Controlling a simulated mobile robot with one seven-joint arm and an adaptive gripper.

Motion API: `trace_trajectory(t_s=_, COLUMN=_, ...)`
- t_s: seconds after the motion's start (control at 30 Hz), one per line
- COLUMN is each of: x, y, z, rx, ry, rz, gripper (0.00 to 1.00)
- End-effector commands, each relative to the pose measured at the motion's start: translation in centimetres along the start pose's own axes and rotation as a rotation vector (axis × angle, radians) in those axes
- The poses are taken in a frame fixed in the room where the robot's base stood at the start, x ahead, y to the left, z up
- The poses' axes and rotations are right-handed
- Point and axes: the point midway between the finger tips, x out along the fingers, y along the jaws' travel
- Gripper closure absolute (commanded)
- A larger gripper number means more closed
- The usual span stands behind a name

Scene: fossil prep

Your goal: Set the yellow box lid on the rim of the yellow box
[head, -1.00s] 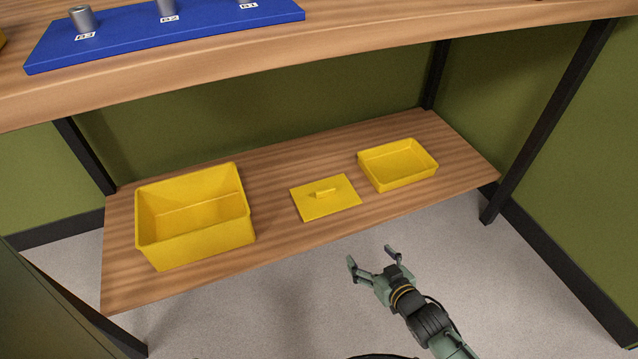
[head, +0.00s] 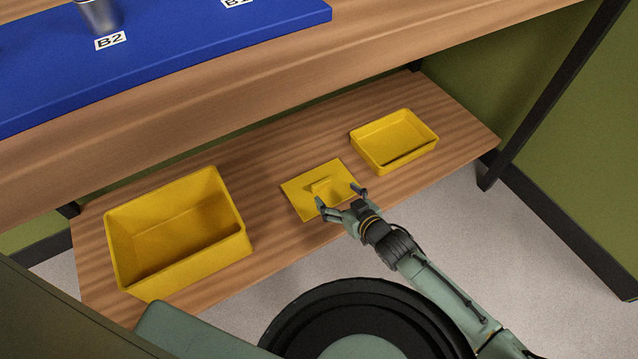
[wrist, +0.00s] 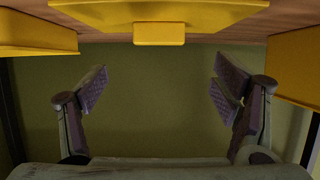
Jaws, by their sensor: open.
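The yellow box lid (head: 303,199) lies flat on the lower shelf, with its raised handle (head: 321,186) on top. A deep, open yellow box (head: 195,255) stands left of it. My gripper (head: 339,196) is open and empty at the lid's front right edge, fingers pointing toward the handle. In the wrist view, which looks upside down, the lid (wrist: 200,10) and its handle (wrist: 158,33) are at the top centre, beyond the open fingers (wrist: 162,88). Nothing is between the fingers. I cannot tell the exact height of the fingers over the lid.
A shallower open yellow tray (head: 398,150) stands right of the lid on the wooden shelf (head: 268,240). The upper tabletop (head: 250,90) overhangs the shelf's back, with a blue board (head: 200,50) and metal cylinder (head: 100,14) on it. A dark table leg (head: 550,100) is at right.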

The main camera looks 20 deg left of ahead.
Motion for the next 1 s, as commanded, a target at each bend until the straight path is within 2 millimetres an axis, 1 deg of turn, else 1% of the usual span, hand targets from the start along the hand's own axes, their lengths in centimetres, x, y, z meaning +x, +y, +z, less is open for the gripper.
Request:
trace_trajectory(t_s=0.03, x=1.1, y=-0.2, z=0.1, rx=0.002, ry=0.001, rz=-0.003, gripper=0.18)
trace_trajectory(t_s=0.1, x=2.1, y=-0.1, z=0.1, rx=0.001, ry=0.002, rz=-0.002, gripper=0.18)
trace_trajectory(t_s=0.37, x=4.2, y=0.0, z=0.4, rx=0.000, ry=0.000, rz=-0.001, gripper=0.18)
trace_trajectory(t_s=0.5, x=6.4, y=0.0, z=1.0, rx=0.000, ry=0.001, rz=-0.002, gripper=0.18)
trace_trajectory(t_s=0.6, x=7.7, y=0.0, z=0.9, rx=-0.001, ry=0.002, rz=-0.002, gripper=0.18)
trace_trajectory(t_s=0.73, x=8.4, y=0.1, z=0.9, rx=0.000, ry=-0.001, rz=0.000, gripper=0.18)
trace_trajectory(t_s=0.93, x=8.4, y=0.2, z=0.8, rx=0.000, ry=-0.001, rz=0.000, gripper=0.18)
trace_trajectory(t_s=1.0, x=8.4, y=0.2, z=0.8, rx=0.000, ry=0.000, rz=0.000, gripper=0.22)
